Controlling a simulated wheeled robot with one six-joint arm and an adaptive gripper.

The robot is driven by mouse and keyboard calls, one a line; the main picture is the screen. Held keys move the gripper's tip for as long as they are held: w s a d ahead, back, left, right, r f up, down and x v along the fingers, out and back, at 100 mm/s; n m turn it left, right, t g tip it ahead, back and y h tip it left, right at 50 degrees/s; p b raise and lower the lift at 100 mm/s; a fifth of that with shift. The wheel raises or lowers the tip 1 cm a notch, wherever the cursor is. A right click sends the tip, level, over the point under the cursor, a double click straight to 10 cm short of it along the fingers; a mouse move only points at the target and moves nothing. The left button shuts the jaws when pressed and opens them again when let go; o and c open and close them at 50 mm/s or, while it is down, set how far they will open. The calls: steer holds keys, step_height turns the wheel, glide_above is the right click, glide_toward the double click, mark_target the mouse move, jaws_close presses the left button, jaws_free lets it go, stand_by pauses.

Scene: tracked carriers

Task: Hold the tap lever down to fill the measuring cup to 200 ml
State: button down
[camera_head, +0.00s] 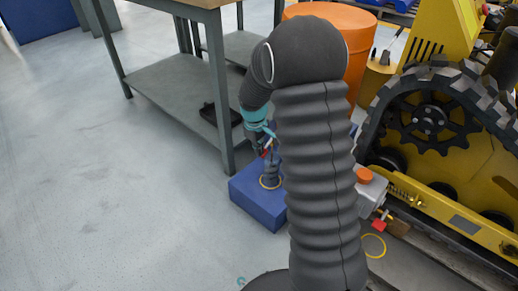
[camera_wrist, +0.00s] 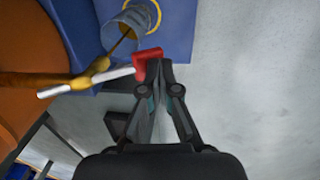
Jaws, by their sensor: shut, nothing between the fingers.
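The tap's brass body (camera_wrist: 85,78) carries a white lever rod (camera_wrist: 120,73) with a red end (camera_wrist: 147,60). My gripper (camera_wrist: 161,68) is shut and empty, with its fingertips at the red end. They appear to touch it. A thin amber line, which looks like a stream, runs from the tap to the grey see-through measuring cup (camera_wrist: 122,27). The cup stands on a blue block (camera_wrist: 180,30) by a yellow ring (camera_wrist: 156,12). In the head view the cup (camera_head: 271,170) is partly hidden by my arm. Its level and marks are too small to read.
An orange drum (camera_head: 358,60) stands behind my arm. A grey workbench (camera_head: 180,85) with a lower shelf is at the left of it. A yellow tracked carrier (camera_head: 440,185) fills the right, with a second yellow ring (camera_head: 374,246) on the floor. The left floor is clear.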

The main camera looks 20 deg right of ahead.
steer(key=shift+r+p, duration=0.4)
steer(key=shift+r, duration=0.25)
steer(key=shift+r, duration=0.1)
steer(key=s+a+r+p, duration=0.1)
steer(key=a+r+p, duration=0.1)
steer(key=r, duration=0.4)
steer(key=s+a+r+p, duration=0.1)
steer(key=s+a+r, duration=0.1)
steer(key=r, duration=0.4)
steer(key=shift+a+r+p, duration=0.3)
steer(key=shift+a+p, duration=0.05)
stand_by(0.5)
steer(key=s+r+m+t+p, duration=0.1)
steer(key=s+r+m, duration=0.1)
steer(key=s+r, duration=0.3)
steer(key=s+r+m+t+p, duration=0.1)
steer(key=s+r, duration=0.5)
steer(key=s, duration=0.7)
steer(key=s+r+m+t+y+p, duration=0.1)
steer(key=s+r+m+t+p, duration=0.1)
steer(key=s+r, duration=0.4)
steer(key=s+m, duration=0.1)
steer(key=s, duration=0.3)
steer(key=shift+t, duration=0.4)
